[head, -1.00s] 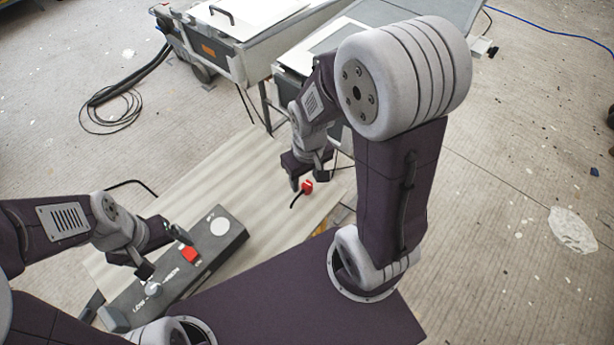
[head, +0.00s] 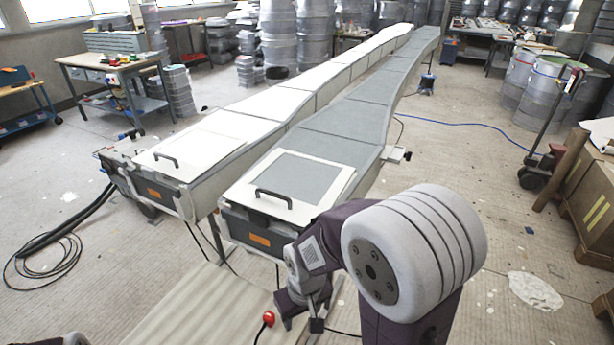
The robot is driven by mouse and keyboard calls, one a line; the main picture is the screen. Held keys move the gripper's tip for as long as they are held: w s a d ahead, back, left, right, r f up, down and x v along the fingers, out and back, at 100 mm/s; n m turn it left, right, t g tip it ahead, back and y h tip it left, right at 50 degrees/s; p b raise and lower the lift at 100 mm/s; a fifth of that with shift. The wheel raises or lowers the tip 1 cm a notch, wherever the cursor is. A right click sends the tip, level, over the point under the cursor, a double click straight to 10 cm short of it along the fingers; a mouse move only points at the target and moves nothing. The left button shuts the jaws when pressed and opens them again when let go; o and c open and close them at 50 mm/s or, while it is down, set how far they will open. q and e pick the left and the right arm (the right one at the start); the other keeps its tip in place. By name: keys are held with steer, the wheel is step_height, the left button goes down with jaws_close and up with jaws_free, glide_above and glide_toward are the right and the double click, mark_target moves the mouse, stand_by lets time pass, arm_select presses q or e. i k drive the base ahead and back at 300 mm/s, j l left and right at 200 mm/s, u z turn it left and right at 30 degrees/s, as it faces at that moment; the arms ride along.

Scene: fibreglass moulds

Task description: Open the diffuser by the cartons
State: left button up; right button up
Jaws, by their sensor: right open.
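Two long moulds run away from me, a white one (head: 275,100) on the left and a grey one (head: 345,122) on the right. Each near end has a flat lid with a black handle; the right lid (head: 300,178) and left lid (head: 190,152) both lie flat. I cannot tell for sure which part is the diffuser; the grey mould is nearer the brown cartons (head: 588,205) at the right edge. My right gripper (head: 302,318) is open and empty, low in front of the grey mould's near end, apart from its handle (head: 274,197). My left gripper is out of view.
A pale ribbed board (head: 195,310) lies before the moulds, with a red knob (head: 268,318) on a black lead beside my right gripper. A hand truck (head: 550,125) stands by the cartons. Black hoses (head: 60,240) lie at left. Floor right of the grey mould is mostly clear.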

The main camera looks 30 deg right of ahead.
mark_target(294, 188)
steer(key=l+z, duration=0.1)
steer(key=z, duration=0.75)
steer(key=k+l, duration=0.05)
